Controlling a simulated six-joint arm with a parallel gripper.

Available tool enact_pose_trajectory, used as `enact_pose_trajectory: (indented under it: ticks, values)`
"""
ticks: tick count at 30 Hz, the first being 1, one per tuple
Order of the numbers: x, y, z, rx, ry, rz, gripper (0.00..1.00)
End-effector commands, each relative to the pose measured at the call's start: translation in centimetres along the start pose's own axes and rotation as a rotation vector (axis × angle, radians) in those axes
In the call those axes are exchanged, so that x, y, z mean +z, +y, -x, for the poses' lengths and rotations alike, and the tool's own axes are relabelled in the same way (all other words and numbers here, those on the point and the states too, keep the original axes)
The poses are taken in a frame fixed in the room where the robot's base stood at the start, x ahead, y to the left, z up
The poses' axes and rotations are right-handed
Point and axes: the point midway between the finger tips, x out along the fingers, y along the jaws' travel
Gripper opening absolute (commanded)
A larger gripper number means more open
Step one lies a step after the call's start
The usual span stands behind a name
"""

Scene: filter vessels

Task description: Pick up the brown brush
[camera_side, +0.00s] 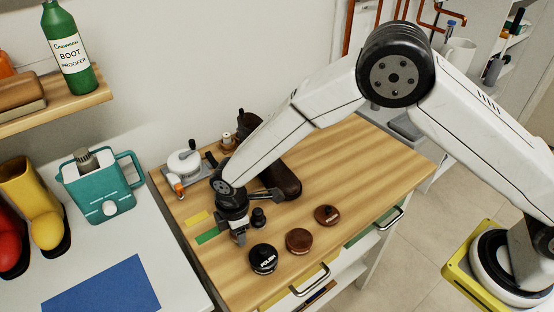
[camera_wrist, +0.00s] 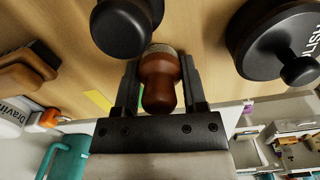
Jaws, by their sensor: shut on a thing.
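The brown brush (camera_wrist: 159,84) shows in the wrist view as a rounded brown wooden handle with a pale band at its far end. It sits between the two dark fingers of my gripper (camera_wrist: 159,78), which are shut on it. In the side view my gripper (camera_side: 240,236) points down at the front left part of the wooden worktop (camera_side: 345,165). The brush is hidden there behind the fingers, and I cannot tell whether it touches the worktop.
A black knobbed piece (camera_side: 259,217) stands close beside my gripper. A black polish tin (camera_side: 263,259) and two brown round pieces (camera_side: 299,240) (camera_side: 327,214) stand to the right. Yellow (camera_side: 197,218) and green (camera_side: 207,236) strips lie left. A teal container (camera_side: 100,187) stands further left.

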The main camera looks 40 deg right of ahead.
Motion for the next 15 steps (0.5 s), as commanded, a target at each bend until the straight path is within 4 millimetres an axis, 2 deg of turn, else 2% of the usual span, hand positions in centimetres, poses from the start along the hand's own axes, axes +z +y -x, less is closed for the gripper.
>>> enact_pose_trajectory:
  ticks: [5,11,15]
  values:
    - [0.0,0.1,0.9,0.001,0.001,0.0,0.0]
    - [0.0,0.1,3.0,0.001,0.001,0.0,0.0]
    - [0.6,-0.8,4.3,0.0,0.0,0.0,0.0]
